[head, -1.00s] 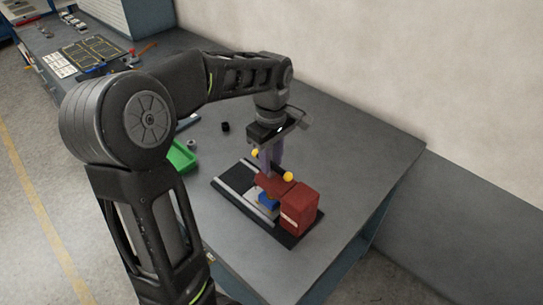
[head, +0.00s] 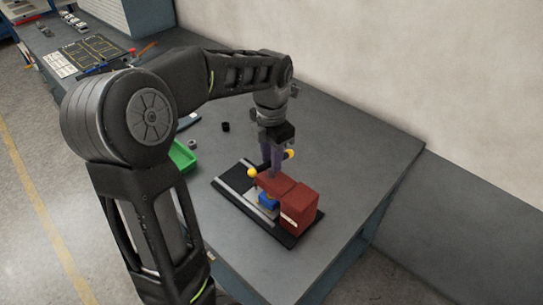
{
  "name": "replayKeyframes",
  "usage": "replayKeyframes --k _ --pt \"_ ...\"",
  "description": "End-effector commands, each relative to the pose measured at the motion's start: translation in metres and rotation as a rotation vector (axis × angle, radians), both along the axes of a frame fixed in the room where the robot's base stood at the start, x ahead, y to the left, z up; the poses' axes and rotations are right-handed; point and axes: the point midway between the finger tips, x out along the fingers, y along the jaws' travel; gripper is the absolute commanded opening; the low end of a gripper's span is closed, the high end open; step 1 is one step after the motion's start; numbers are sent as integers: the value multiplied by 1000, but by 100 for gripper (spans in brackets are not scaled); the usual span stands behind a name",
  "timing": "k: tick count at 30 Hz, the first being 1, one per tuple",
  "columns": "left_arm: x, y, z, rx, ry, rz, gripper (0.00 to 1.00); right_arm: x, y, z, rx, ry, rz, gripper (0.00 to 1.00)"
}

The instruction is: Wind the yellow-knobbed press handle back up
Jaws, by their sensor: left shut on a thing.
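The red press (head: 300,205) stands on a black base plate (head: 230,184) on the grey table. Its handle has two yellow knobs: one (head: 252,172) low on the left, the other (head: 289,154) higher on the right. My left gripper (head: 273,168) points down over the press, its fingers between the two knobs. It is shut on the press handle; the fingers hide the handle's middle and the exact contact. A blue block (head: 268,201) sits at the press's front, below the red head. My right gripper is not in view.
A green bin (head: 182,157) lies left of the press, partly behind my arm. A small black cylinder (head: 225,127) and a grey ring (head: 192,144) stand nearby. The table (head: 350,150) is clear right of the press, up to the wall.

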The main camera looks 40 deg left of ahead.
Motion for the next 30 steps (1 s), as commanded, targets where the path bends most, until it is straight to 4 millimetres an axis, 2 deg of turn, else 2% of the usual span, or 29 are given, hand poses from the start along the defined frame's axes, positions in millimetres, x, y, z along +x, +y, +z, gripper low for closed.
replayKeyframes --k 12,19,25,26,30 --pt "0 0 0 0 1 37 0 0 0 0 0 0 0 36" --pt "0 0 1 0 1 209 0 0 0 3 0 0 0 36" --pt "0 0 1 -1 1 226 0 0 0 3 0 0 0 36" --pt "0 0 1 -1 1 226 28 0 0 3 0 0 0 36" --pt "0 0 1 0 1 225 36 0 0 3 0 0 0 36"
